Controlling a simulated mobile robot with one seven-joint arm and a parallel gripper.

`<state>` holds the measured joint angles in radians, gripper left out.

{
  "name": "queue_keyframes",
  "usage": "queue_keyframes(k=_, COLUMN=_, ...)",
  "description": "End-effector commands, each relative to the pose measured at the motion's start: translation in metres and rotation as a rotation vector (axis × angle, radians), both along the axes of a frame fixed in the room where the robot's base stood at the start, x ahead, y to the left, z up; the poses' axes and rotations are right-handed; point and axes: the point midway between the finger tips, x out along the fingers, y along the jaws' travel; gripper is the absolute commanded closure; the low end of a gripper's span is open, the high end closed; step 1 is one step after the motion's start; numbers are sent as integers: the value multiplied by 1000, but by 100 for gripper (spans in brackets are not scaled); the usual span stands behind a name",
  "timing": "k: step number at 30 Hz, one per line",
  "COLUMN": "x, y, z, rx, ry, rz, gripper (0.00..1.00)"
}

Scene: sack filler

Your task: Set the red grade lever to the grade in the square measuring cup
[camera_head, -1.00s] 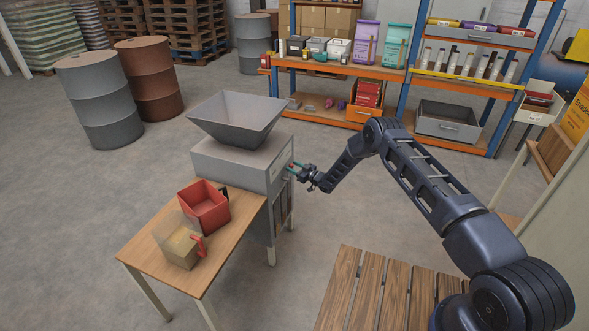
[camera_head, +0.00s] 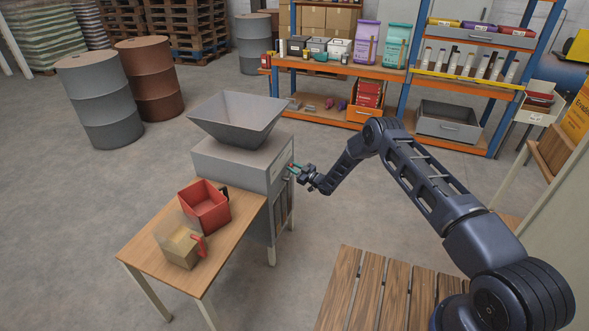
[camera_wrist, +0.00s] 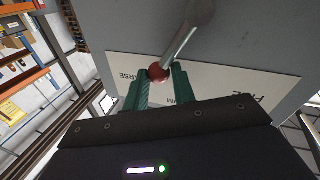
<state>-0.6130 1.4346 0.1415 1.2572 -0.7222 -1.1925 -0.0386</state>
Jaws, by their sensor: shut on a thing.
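The red ball knob (camera_wrist: 158,72) of the grade lever, on a grey metal stem (camera_wrist: 185,40), sits between the green fingers of my gripper (camera_wrist: 160,84) in the wrist view. My gripper (camera_head: 294,170) is shut on it at the right side of the grey filler (camera_head: 230,163). The white grade plate (camera_wrist: 240,82) appears upside down, with "…ARSE" left of the knob, "…UM" partly hidden by the fingers, and "FI…" at right. The stem slants toward the left, between "…ARSE" and "…UM". A clear square cup (camera_head: 182,247) with a red handle holds tan material; its coarseness is too small to tell.
A red square container (camera_head: 205,207) with a dark handle stands behind the clear cup on the wooden table (camera_head: 150,262). A grey hopper (camera_head: 237,118) tops the filler. A slatted wooden surface (camera_head: 370,290) is at front right. Floor is clear right of the filler.

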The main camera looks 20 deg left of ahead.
Motion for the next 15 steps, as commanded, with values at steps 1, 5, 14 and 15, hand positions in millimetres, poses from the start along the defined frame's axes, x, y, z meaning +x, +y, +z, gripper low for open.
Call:
queue_keyframes(k=1, x=-2, y=-2, z=0, rx=-1, ry=-38, rz=-2, gripper=100)
queue_keyframes(k=5, x=-9, y=-2, z=2, rx=-2, ry=-159, rz=-3, gripper=100)
queue_keyframes(k=14, x=-30, y=-2, z=4, rx=-3, ry=-444, rz=-2, gripper=100)
queue_keyframes(k=15, x=-33, y=-2, z=4, rx=-2, ry=-483, rz=-2, gripper=100)
